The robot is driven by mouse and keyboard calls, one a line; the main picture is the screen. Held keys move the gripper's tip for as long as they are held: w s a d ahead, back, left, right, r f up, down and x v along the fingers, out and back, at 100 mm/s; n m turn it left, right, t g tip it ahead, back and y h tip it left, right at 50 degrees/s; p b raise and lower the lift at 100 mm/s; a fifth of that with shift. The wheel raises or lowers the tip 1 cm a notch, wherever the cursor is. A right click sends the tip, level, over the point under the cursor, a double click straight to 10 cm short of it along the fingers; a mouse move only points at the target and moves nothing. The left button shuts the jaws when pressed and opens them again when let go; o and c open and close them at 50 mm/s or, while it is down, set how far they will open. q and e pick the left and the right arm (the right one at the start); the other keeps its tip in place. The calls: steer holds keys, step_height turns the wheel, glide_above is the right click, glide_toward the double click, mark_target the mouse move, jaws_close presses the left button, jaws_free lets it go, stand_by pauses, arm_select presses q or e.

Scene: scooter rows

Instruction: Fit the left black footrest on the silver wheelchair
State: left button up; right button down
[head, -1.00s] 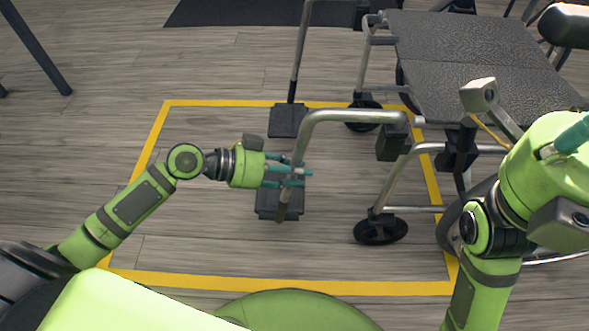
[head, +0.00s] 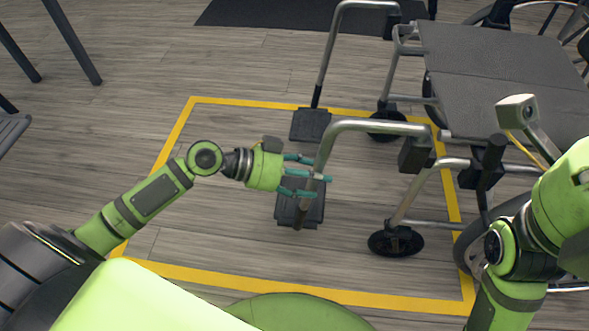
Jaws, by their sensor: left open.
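The silver wheelchair (head: 480,60) stands at the right, facing left. The near, left footrest (head: 365,125) has a bent silver tube, a black plate (head: 285,212) low down and a black block (head: 415,156) by the chair's front frame. Its upper end meets or nearly meets that frame; I cannot tell if it is seated. My left gripper (head: 310,178) is open, its teal fingers around or beside the lower tube. The far footrest (head: 311,124) is beyond it. My right arm is at the right edge; its fingers are out of view.
A yellow floor outline (head: 172,145) surrounds the footrests. A front caster (head: 396,242) stands near the chair's front. A dark mat (head: 270,14) lies at the back, and dark furniture legs (head: 75,45) stand at the upper left. The floor left of the footrests is clear.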

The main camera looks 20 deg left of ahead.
arm_select(q)
steer(key=v, duration=1.1)
steer(key=shift+a, duration=0.2)
steer(key=shift+s+r, duration=0.1)
steer(key=shift+s, duration=0.1)
